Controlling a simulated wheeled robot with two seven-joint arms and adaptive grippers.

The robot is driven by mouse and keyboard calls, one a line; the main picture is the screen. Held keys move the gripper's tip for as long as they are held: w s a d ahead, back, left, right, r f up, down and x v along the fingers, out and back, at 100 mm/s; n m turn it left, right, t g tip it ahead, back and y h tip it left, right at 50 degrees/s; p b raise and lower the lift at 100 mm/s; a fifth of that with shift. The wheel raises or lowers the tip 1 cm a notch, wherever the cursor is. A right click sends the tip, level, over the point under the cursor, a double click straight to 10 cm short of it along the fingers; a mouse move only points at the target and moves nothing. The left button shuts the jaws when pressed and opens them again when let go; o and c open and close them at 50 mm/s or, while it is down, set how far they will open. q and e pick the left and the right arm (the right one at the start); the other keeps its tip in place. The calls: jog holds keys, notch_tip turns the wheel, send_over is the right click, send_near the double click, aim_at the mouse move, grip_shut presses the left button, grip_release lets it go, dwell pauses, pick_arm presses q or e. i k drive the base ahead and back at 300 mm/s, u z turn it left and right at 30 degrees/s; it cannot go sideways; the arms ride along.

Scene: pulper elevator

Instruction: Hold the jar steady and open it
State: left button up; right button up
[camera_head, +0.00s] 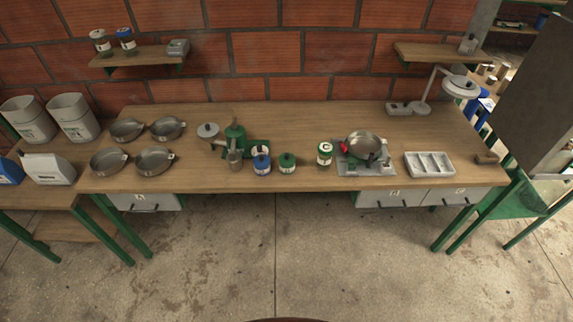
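Three small jars stand upright near the front edge of the wooden workbench (235,181). A jar with a blue lid (261,160) is left of the middle. A squat jar with a green lid (287,163) stands just right of it. A taller jar with a green top and pale label (324,153) stands farther right, beside the metal pan. All three look closed, but they are small in the view. I cannot tell which one the task means. Neither of my grippers shows in the head view.
A green grinder (234,138) stands behind the jars on the left. Several shallow pans (154,160) lie at the left. The concrete floor before the bench is clear.

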aim_at(324, 162)
jog(key=z, duration=2.2)
jog(key=i, duration=2.3)
jog(key=u, duration=3.4)
